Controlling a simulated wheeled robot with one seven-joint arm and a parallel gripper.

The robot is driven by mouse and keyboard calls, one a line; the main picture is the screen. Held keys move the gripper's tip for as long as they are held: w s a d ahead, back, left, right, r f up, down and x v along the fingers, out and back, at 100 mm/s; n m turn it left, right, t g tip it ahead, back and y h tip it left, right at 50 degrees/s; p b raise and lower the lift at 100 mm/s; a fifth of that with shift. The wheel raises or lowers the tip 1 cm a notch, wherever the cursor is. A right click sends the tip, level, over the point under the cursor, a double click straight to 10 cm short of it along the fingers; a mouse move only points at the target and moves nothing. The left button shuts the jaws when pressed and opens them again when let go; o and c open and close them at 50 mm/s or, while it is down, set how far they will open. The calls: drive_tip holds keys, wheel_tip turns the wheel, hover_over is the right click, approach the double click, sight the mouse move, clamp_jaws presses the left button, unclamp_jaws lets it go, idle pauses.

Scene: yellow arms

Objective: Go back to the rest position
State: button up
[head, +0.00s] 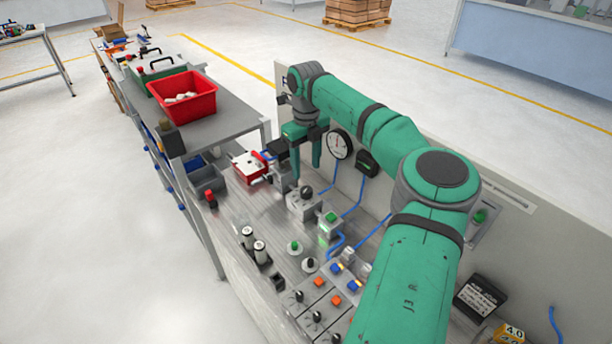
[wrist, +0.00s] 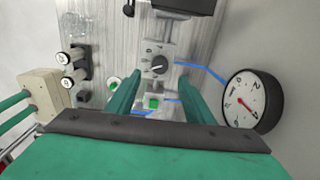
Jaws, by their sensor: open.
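My green arm reaches across the workbench (head: 233,205) in the head view. My gripper (head: 305,172) points down over the far part of the bench, near the round gauge (head: 340,145). In the wrist view the two green fingers of my gripper (wrist: 156,92) are spread apart with nothing between them. Beyond them are a grey box with a black rotary knob (wrist: 159,65) and a green button (wrist: 153,103). The gauge also shows at the right of the wrist view (wrist: 252,101). In the head view the knob box (head: 303,202) stands in front of my gripper.
A red bin (head: 182,96) with pale items stands on a grey side table to the left. A red-and-white box (head: 250,166) sits left of my gripper. Two cylinders (head: 254,245), buttons and knobs fill the bench front. A back panel (head: 510,205) borders the bench; floor lies open left.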

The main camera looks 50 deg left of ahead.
drive_tip(key=shift+r, duration=0.8)
